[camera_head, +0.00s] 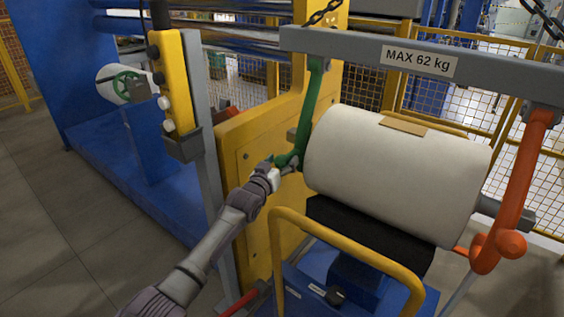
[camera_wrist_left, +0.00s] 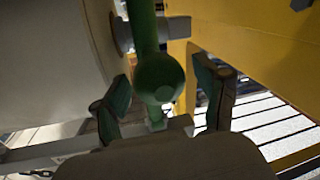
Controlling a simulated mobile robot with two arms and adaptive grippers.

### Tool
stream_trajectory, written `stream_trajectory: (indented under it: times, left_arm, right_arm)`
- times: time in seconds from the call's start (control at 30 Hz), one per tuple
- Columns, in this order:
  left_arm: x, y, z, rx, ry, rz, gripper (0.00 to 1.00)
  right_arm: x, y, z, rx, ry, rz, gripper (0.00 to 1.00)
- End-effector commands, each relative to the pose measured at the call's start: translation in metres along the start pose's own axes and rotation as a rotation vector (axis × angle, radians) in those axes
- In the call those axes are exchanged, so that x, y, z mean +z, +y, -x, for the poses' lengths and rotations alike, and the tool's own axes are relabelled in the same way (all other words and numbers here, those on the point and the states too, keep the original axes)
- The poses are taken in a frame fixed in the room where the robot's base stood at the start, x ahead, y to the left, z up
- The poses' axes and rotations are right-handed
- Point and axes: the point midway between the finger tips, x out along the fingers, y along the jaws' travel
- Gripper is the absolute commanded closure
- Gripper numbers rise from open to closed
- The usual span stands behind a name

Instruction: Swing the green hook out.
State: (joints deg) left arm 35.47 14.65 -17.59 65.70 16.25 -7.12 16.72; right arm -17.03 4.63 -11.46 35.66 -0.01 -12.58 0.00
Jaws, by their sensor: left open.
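The green hook (camera_head: 309,108) hangs from the left end of the grey lifting beam (camera_head: 365,52), at the left end of the white roll (camera_head: 390,170). In the left wrist view its round green knob (camera_wrist_left: 160,76) lies between my fingers. My left gripper (camera_head: 283,168) is at the hook's lower end. It is open, with one finger on each side of the knob in the left wrist view (camera_wrist_left: 164,100). I cannot tell whether a finger touches the knob. My right gripper is not in view.
An orange hook (camera_head: 522,175) hangs at the roll's right end. A yellow machine frame (camera_head: 262,140) stands close behind my left gripper. A blue cart with a yellow handle (camera_head: 345,245) is below. A yellow control pendant (camera_head: 172,82) is to the left.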

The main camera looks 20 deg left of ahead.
Motion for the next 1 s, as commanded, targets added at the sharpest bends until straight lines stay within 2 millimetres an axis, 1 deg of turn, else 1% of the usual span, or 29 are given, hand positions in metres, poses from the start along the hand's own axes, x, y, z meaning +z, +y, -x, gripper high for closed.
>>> stream_trajectory:
  times: [0.1, 0.33, 0.37, 0.4, 0.77, 0.8, 1.0]
  left_arm:
    - [-0.0003, 0.0, -0.0034, 0.0, 0.001, 0.0, 0.27]
    - [-0.0003, 0.0001, -0.0036, 0.0, 0.001, 0.001, 0.27]
    - [-0.0003, 0.0001, -0.0036, 0.0, 0.001, 0.001, 0.3]
    - [-0.0002, 0.0001, -0.0036, 0.0, 0.001, 0.001, 0.37]
    - [0.0, 0.0001, -0.0034, 0.0, 0.0, 0.001, 0.97]
    - [0.0, 0.0, -0.0034, 0.0, 0.0, 0.001, 1.0]
    - [-0.0013, 0.0001, -0.0028, -0.001, -0.002, 0.0, 1.0]
  right_arm:
    - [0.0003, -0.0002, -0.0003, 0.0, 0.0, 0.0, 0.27]
    - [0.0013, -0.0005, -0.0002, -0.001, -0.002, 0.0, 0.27]
    - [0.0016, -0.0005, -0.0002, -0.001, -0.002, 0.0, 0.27]
    - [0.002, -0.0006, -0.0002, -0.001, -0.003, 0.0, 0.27]
    - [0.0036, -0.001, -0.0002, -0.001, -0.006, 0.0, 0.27]
    - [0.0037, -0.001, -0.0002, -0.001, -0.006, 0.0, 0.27]
    - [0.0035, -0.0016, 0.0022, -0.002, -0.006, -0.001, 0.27]
